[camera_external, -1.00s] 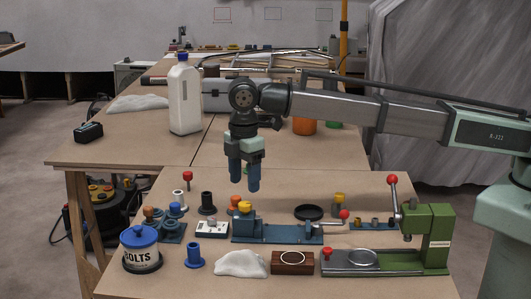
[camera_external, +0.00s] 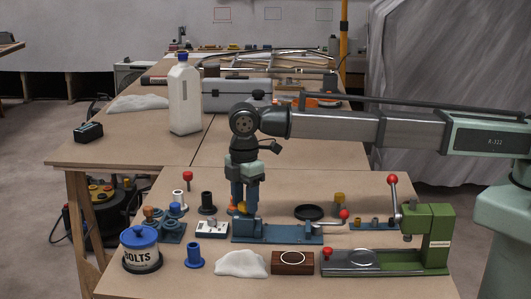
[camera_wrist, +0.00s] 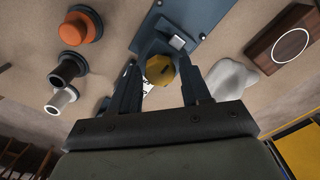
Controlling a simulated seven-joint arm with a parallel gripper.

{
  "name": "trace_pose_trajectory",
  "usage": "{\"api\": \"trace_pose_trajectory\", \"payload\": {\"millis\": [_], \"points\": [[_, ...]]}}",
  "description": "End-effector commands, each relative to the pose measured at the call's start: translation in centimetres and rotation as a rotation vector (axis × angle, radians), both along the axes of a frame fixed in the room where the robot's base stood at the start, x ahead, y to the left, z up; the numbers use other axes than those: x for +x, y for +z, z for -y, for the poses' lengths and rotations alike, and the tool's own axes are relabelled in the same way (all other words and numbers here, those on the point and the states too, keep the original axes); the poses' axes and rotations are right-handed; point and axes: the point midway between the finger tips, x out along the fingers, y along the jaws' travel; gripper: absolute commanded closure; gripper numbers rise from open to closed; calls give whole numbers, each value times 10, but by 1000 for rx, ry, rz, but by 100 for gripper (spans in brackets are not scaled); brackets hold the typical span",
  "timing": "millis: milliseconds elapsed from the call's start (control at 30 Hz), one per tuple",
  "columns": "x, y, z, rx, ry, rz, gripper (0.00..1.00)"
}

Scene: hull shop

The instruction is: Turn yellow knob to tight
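The yellow knob (camera_wrist: 160,69) sits on the clamp fixture with the blue base (camera_wrist: 196,22). In the wrist view its faceted top lies between the two fingers of my gripper (camera_wrist: 158,66), with a gap on each side. In the external view my gripper (camera_external: 245,205) points straight down at the left end of the blue base (camera_external: 290,239). The fingers are apart and partly hide the knob (camera_external: 242,208). A lever with a red ball (camera_external: 344,214) is at the right end of the base. I cannot read any tight marking.
A small white box (camera_external: 212,228) and black post (camera_external: 207,202) stand left of the fixture. A bolts tin (camera_external: 140,250), blue spool (camera_external: 195,254), white cloth (camera_external: 241,264) and wooden block (camera_external: 293,263) are in front. A green press (camera_external: 436,238) stands right.

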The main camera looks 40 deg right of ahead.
Motion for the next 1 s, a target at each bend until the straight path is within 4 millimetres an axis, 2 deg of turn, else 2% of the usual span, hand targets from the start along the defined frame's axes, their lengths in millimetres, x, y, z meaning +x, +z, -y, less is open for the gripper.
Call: {"api": "trace_pose_trajectory", "payload": {"millis": [33,433,733,1000], "points": [[0,0,0,0,0,0,58],[0,0,0,0,0,0,95],[0,0,0,0,-44,0,95],[0,0,0,0,-216,0,95]]}}
